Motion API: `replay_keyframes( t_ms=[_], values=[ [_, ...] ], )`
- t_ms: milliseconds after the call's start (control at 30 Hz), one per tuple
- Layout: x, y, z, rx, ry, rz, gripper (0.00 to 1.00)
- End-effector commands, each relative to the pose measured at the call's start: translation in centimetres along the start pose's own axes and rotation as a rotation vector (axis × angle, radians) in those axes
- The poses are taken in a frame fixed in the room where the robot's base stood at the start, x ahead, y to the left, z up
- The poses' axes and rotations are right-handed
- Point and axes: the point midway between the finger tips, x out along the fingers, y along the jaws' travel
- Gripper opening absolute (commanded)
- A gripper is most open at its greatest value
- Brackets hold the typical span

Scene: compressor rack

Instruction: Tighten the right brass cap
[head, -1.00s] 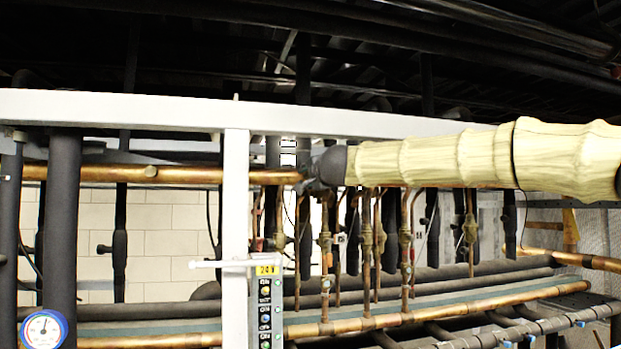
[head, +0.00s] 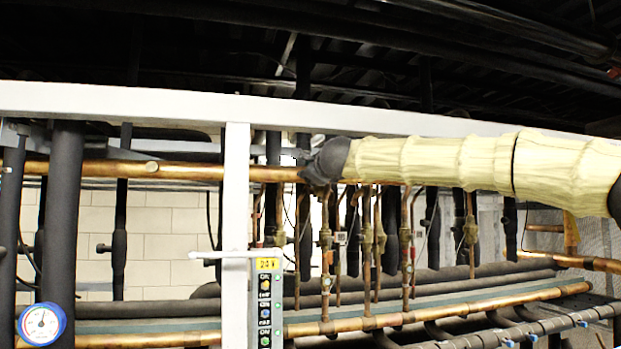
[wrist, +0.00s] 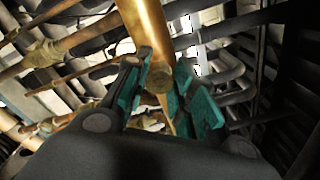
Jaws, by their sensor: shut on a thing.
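In the wrist view, a dull brass cap (wrist: 158,84) sits on the end of a copper pipe (wrist: 143,22). My gripper (wrist: 164,78) has its teal-padded fingers around it, one on the left and the other on the right, shut on the cap. In the head view, my gripper (head: 309,166) is at the copper pipe (head: 205,172), just right of the white upright; the cap there is hidden by the gripper.
A white frame beam (head: 120,104) runs just above my gripper, and a white upright (head: 236,190) stands left of it. A labelled control panel (head: 266,310) is below. Thin copper pipes with brass valves (head: 325,250) hang below my arm. A gauge (head: 42,324) is at lower left.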

Motion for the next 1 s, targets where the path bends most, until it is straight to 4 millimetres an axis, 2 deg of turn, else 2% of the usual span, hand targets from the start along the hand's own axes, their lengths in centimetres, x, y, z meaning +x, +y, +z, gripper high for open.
replay_keyframes(
  t_ms=[33,433,1000],
  values=[
    [0.13,0.49,-0.46,0.037,0.004,0.003,0.02],
    [0.10,0.41,-0.33,0.244,0.004,0.003,0.00],
    [0.10,0.31,-0.19,0.286,0.003,0.003,0.00]
  ],
)
